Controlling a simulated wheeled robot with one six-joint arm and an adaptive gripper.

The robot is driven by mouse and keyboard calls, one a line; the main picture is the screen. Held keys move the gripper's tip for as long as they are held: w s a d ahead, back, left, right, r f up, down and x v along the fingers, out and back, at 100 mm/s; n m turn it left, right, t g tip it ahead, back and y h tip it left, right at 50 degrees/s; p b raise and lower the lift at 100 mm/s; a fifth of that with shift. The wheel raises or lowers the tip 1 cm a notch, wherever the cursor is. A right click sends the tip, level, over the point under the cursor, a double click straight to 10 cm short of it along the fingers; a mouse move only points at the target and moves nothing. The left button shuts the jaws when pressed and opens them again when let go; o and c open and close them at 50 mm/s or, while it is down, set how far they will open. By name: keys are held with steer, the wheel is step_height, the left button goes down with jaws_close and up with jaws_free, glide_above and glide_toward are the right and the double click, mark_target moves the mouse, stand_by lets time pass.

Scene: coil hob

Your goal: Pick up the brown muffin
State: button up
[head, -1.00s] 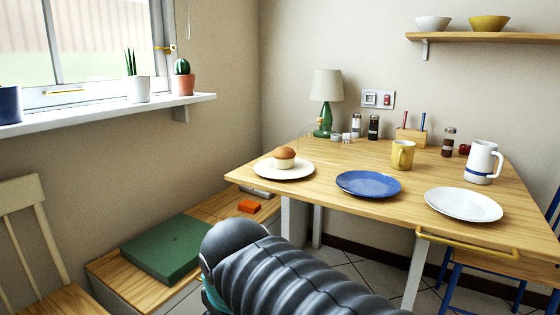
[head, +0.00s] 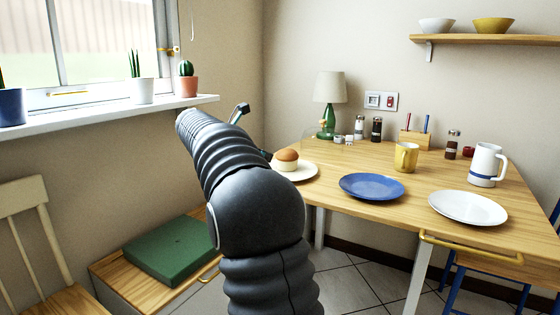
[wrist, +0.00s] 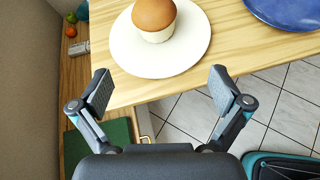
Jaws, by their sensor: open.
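The brown muffin (head: 286,160) has a rounded brown top and a pale wrapper. It stands upright on a white plate (head: 308,171) at the table's left corner. In the wrist view the muffin (wrist: 154,16) is at the top middle, on the white plate (wrist: 160,62). My gripper (wrist: 165,90) is open and empty, its two fingers apart below the plate in that view, and the muffin lies beyond the fingertips. In the head view my arm hides most of the gripper; one finger part (head: 239,112) shows to the left of the muffin.
A blue plate (head: 371,186), another white plate (head: 467,207), a yellow mug (head: 405,156) and a white jug (head: 486,164) stand on the wooden table (head: 400,213). A lamp (head: 329,90) is behind the muffin. The window sill (head: 100,112) with potted plants is at left.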

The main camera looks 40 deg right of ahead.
mark_target(279, 159)
steer(key=shift+n+h, duration=0.4)
steer(key=x, duration=0.6)
steer(key=w+x, duration=0.1)
steer(key=x, duration=0.3)
steer(key=shift+d+r+b, duration=0.15)
steer(key=shift+r+b, duration=0.15)
steer(key=shift+r, duration=0.05)
steer(key=x, duration=0.4)
steer(key=shift+f+b, duration=0.3)
steer(key=shift+f, duration=0.15)
steer(key=shift+w+d+f, duration=0.1)
steer(key=shift+d, duration=0.35)
steer(key=c, duration=1.1)
